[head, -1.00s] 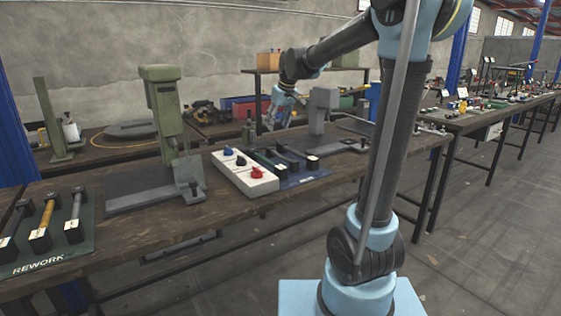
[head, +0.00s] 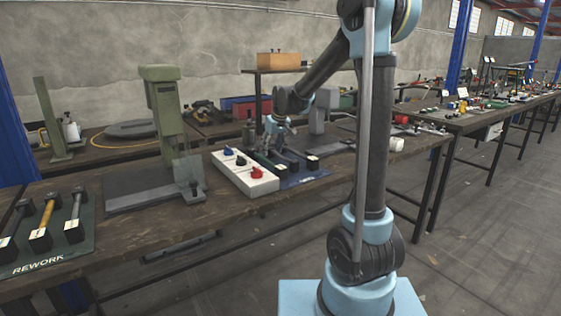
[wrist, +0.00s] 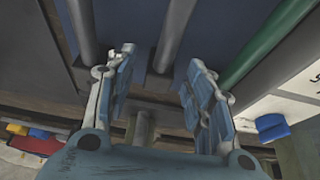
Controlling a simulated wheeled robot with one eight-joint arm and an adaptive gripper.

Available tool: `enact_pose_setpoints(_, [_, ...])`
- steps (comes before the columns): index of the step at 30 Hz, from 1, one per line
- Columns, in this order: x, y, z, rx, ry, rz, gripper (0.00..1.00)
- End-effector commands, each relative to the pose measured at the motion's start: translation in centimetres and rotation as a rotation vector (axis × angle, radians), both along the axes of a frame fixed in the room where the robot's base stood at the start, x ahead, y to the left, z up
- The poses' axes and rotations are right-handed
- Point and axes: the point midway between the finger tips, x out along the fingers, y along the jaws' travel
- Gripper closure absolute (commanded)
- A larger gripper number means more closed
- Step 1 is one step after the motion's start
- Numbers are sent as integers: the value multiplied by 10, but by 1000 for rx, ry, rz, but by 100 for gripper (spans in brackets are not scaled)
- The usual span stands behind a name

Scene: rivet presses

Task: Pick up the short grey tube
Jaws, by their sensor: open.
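Three tubes lie side by side over a dark blue mat (head: 292,183), their near ends in black blocks. In the wrist view there is a grey tube (wrist: 172,35) in the middle, another grey tube (wrist: 80,28) at left and a green tube (wrist: 268,48) at right. I cannot tell for sure which grey one is the short tube. My gripper (wrist: 158,60) is open and empty, pointing down over the tubes. The middle grey tube shows between its fingers, apparently untouched. In the head view my gripper (head: 273,143) hides part of the tubes.
A white button box (head: 245,172) with blue, black and red knobs stands left of the mat. A green press (head: 165,110) stands farther left and a grey press (head: 318,105) behind right.

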Motion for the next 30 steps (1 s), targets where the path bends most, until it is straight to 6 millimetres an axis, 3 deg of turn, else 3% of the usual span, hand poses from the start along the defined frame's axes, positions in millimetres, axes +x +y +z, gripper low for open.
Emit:
enact_pose_setpoints(6, [6,4,-16,0,0,0,52])
enact_pose_setpoints(14, [6,4,-17,0,0,-1,52])
enact_pose_setpoints(20, [6,4,-17,0,0,-1,97])
enact_pose_setpoints(30, [6,4,-16,0,0,-1,100])
